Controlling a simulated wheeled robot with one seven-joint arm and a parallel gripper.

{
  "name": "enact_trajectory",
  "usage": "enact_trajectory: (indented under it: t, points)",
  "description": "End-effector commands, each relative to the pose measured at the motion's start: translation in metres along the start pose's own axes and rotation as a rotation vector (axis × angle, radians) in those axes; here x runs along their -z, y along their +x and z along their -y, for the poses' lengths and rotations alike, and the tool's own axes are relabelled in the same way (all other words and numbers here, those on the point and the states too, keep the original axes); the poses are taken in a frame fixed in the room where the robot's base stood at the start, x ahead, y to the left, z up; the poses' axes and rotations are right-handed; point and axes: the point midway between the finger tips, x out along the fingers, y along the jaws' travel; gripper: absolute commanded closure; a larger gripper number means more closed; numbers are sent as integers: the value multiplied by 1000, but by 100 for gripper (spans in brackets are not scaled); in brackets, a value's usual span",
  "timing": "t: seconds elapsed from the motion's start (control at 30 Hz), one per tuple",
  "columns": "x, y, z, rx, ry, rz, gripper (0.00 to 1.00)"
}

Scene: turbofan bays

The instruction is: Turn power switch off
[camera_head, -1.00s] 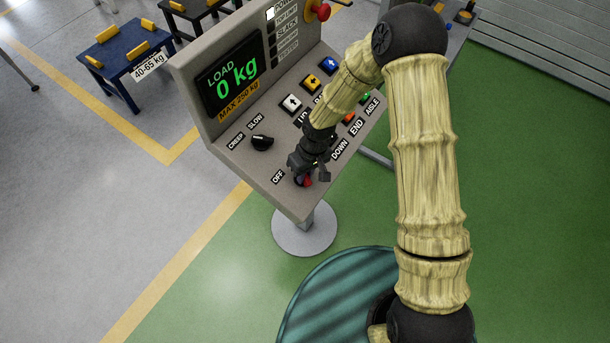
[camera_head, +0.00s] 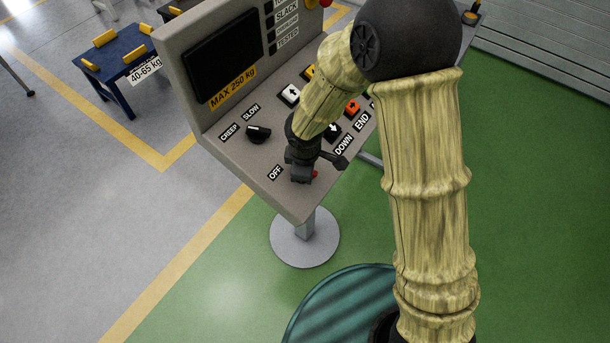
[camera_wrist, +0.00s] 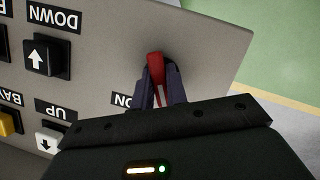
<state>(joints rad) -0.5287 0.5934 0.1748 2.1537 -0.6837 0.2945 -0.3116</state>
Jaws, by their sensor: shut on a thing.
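The red power switch (camera_wrist: 155,66) is at the lower corner of the grey control panel (camera_head: 225,150), by the OFF label (camera_head: 275,173). In the wrist view my gripper (camera_wrist: 160,88) has its two dark fingers shut on the red switch, one on each side. The ON label (camera_wrist: 122,101) is partly hidden behind the gripper. The panel's load screen (camera_head: 224,54) is dark.
A black knob (camera_head: 258,134) with CREEP and SLOW labels sits left of my gripper. Several push buttons, such as the white arrow button (camera_head: 290,93), lie above it. The panel stands on a round grey foot (camera_head: 305,238). A blue table (camera_head: 125,62) is at the back left.

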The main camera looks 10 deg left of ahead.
Motion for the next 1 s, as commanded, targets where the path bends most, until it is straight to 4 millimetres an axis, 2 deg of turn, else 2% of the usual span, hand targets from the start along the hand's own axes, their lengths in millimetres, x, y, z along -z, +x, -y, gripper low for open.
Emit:
enact_trajectory:
  t: [0.3,0.77,0.8,0.9,1.0]
  points:
    - [1,0,0,-49,-122,-4,100]
    - [1,-1,-1,-54,-141,-3,100]
    - [1,-1,-1,-54,-141,-3,81]
    - [1,-1,-1,-54,-140,-3,64]
    - [1,-1,0,-53,-139,-2,64]
